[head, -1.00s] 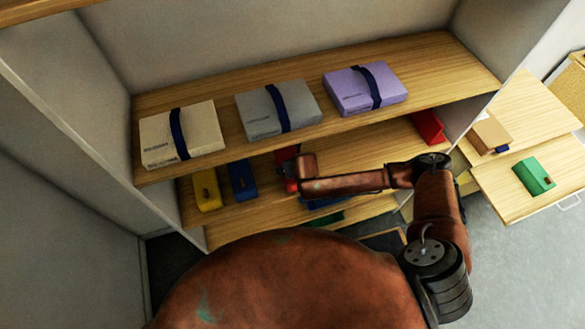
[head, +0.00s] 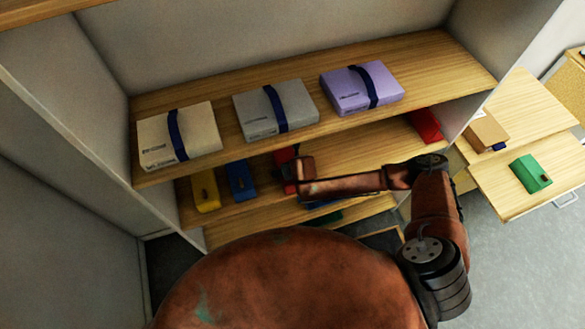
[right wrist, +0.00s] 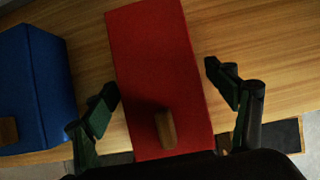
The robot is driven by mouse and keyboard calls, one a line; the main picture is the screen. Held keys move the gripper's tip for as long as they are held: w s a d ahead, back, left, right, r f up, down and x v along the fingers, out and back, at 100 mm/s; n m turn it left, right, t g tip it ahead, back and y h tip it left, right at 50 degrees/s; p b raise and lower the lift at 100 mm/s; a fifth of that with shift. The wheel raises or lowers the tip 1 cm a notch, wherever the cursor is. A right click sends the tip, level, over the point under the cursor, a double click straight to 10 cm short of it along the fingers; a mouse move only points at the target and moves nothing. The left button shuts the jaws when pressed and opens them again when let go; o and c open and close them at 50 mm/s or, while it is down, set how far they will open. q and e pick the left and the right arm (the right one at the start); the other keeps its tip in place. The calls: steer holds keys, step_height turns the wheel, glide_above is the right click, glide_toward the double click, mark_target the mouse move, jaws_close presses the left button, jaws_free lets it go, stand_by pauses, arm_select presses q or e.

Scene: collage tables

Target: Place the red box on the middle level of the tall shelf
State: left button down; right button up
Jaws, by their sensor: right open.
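A red box (head: 286,155) lies on the middle level (head: 345,150) of the tall shelf, right of a blue box (head: 240,180). My right arm partly hides it in the head view. In the right wrist view the red box (right wrist: 160,75) lies on the wooden board between the two open fingers of my right gripper (right wrist: 165,98). Gaps show between the box and both fingers. A small brown tab (right wrist: 166,129) is on its near end. My left gripper is not in view.
A yellow box (head: 205,190) stands left of the blue one, and another red box (head: 424,125) is at the level's right end. Beige, grey (head: 275,110) and purple boxes lie on the board above. A side table (head: 500,185) holds brown and green (head: 530,173) boxes.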

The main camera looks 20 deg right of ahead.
steer(key=v, duration=1.1)
steer(key=shift+s+r, duration=0.1)
steer(key=shift+r, duration=0.1)
steer(key=shift+a, duration=0.1)
